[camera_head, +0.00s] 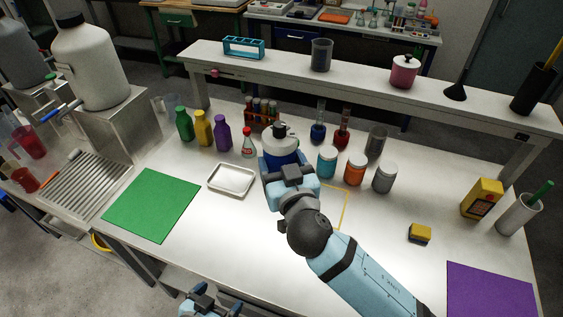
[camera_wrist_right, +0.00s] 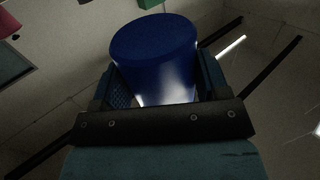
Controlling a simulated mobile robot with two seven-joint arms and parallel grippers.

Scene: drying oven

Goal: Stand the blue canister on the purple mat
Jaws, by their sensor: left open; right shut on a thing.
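The blue canister (camera_head: 281,158), with a white shoulder and a black cap, is in the middle of the head view. My right gripper (camera_head: 283,170) is shut on it and partly hides its lower side. In the right wrist view the canister's blue round body (camera_wrist_right: 156,55) stands between the two fingers of my right gripper (camera_wrist_right: 165,85). The head view does not show clearly whether the canister touches the table. The purple mat (camera_head: 490,290) lies flat and bare at the table's front right corner. My left gripper (camera_head: 203,300) is open at the bottom edge, away from the canister.
A teal jar (camera_head: 327,160), an orange jar (camera_head: 355,171) and a grey jar (camera_head: 384,177) stand right of the canister. A yellow sponge (camera_head: 420,233) lies left of the mat. A yellow box (camera_head: 482,198) stands behind it. A white tray (camera_head: 232,180) and green mat (camera_head: 151,204) are left.

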